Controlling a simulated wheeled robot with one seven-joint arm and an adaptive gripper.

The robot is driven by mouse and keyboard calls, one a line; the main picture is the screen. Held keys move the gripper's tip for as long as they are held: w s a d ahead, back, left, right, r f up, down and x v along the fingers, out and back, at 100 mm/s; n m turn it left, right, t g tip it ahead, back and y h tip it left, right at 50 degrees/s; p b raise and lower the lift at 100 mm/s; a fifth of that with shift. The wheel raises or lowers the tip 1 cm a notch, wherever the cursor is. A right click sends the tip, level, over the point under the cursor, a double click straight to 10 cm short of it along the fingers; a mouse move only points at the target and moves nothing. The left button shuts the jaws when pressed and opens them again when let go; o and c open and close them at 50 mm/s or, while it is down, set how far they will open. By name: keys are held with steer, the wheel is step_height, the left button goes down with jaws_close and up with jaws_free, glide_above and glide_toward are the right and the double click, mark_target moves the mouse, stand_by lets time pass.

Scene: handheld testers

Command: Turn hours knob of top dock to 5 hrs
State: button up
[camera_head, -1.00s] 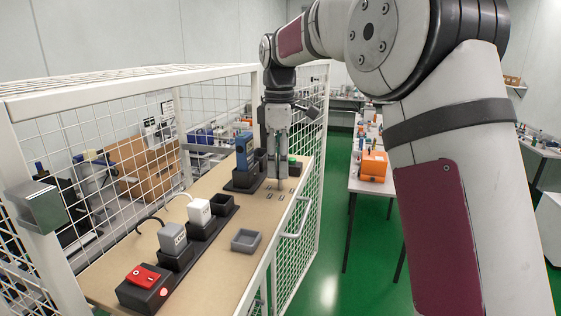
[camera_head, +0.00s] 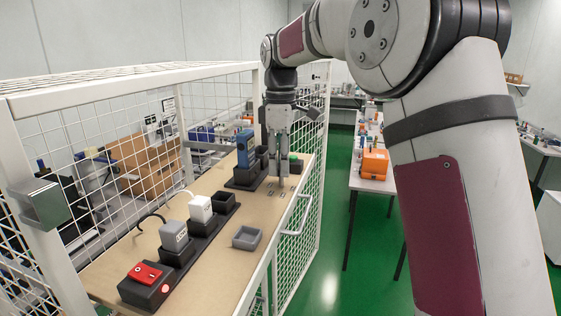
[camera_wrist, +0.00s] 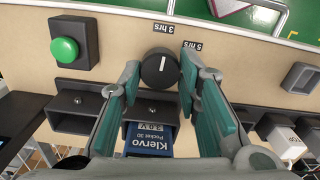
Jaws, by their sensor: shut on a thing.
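In the wrist view the black round hours knob (camera_wrist: 160,68) stands on the beige board, with a white pointer line directed roughly at the "3 hrs" label (camera_wrist: 163,28). The "5 hrs" label (camera_wrist: 192,46) is to the upper right. Both labels appear upside down. My gripper (camera_wrist: 161,66) has one teal-padded finger on each side of the knob and is shut on it. Below the knob, a blue Klervo Pocket 30 tester (camera_wrist: 150,139) sits in a black dock (camera_wrist: 170,102), partly hidden by the fingers. In the head view my gripper (camera_head: 279,183) is low at the board's far end; the knob cannot be made out.
A green button (camera_wrist: 64,49) on a black box is left of the knob. In the head view a grey tray (camera_head: 247,238), a red switch box (camera_head: 146,284) and white mesh walls are around the board (camera_head: 215,262).

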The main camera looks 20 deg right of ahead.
steer(key=m, duration=0.5)
steer(key=shift+m, duration=0.3)
steer(key=m, duration=0.5)
steer(key=shift+m+b, duration=0.3)
steer(key=shift+b, duration=0.05)
steer(key=shift+w, duration=0.1)
steer(key=o, duration=1.1)
steer(key=shift+o, duration=0.2)
